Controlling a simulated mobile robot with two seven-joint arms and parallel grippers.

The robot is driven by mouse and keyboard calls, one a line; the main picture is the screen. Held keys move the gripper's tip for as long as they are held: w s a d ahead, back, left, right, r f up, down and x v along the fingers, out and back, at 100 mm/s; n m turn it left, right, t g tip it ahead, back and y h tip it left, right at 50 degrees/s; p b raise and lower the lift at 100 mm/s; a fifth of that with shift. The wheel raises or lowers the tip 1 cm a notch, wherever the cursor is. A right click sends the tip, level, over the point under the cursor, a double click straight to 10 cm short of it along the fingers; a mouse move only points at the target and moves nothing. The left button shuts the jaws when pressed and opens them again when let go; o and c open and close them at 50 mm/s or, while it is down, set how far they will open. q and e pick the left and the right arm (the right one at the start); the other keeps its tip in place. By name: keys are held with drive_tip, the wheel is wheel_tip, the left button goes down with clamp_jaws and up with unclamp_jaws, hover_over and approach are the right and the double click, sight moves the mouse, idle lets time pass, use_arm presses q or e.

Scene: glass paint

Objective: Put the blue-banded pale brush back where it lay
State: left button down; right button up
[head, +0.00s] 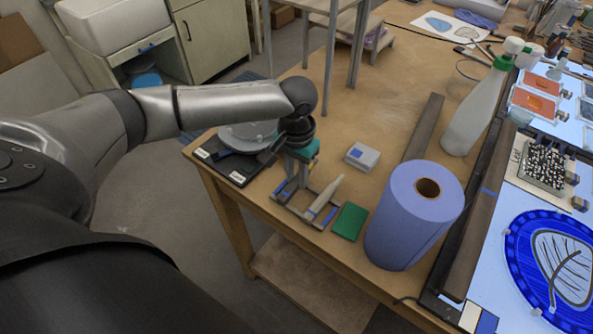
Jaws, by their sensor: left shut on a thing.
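My left gripper (297,168) points down over the left part of a low brush rest (292,209) near the table's front edge. It is shut on a slim thing, taken to be the blue-banded pale brush; the gripper hides most of it, and a small blue patch shows just below and left of the fingers. I cannot tell whether it touches the rest. A pale tapered piece (328,192) lies across the right part of the rest, with blue near its lower end, apart from the fingers. My right gripper is not in view.
A green block (349,221) and a large blue paper roll (407,225) stand right of the rest. A small white box (362,157) is behind it. A dark scale-like plate (236,172) lies left, under my arm. Bare table (390,110) lies farther back.

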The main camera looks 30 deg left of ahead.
use_arm(q)
drive_tip(key=shift+f, duration=0.3)
idle(0.8)
drive_tip(key=c, duration=0.6)
unclamp_jaws()
wheel_tip(320, 180, up, 15)
drive_tip(key=p, duration=0.2)
